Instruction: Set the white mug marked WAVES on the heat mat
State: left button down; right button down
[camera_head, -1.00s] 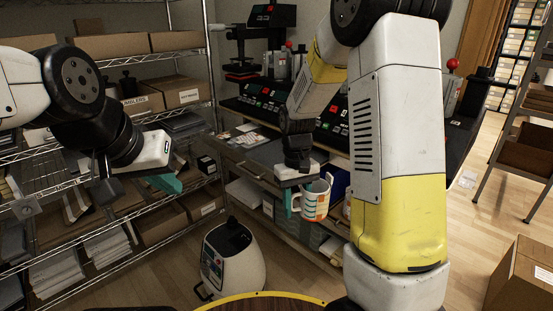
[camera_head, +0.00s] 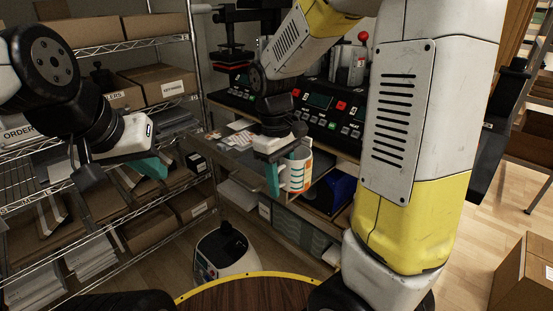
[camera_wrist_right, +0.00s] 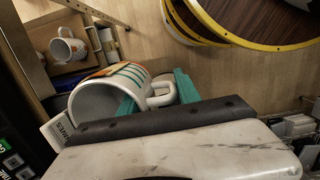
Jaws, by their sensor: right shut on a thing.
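A white mug (camera_head: 299,170) with orange and teal bands hangs from my right gripper (camera_head: 283,176), in front of the workbench. In the right wrist view the mug (camera_wrist_right: 105,88) shows its open rim, and its handle lies between the two teal fingers of the gripper (camera_wrist_right: 158,92). The gripper is shut on it. I cannot pick out the heat mat for sure.
The workbench (camera_head: 232,158) carries papers, control panels (camera_head: 320,120) and a press (camera_head: 233,55). Another white mug (camera_wrist_right: 68,47) shows at upper left in the right wrist view. A round wooden top (camera_head: 250,294) with yellow edge is in front. A cardboard box (camera_head: 525,275) stands right.

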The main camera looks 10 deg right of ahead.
jog(key=w, duration=0.3)
jog(key=w+d, duration=0.1)
jog(key=w, duration=0.3)
jog(key=w+d+f, duration=0.1)
jog(key=w, duration=0.3)
jog(key=shift+w+d, duration=0.1)
jog(key=shift+w, duration=0.1)
jog(key=shift+w+f, duration=0.2)
jog(key=shift+f, duration=1.65)
jog(key=shift+f, duration=0.1)
jog(key=c, duration=0.9)
grip_release()
jog(key=shift+o, duration=0.2)
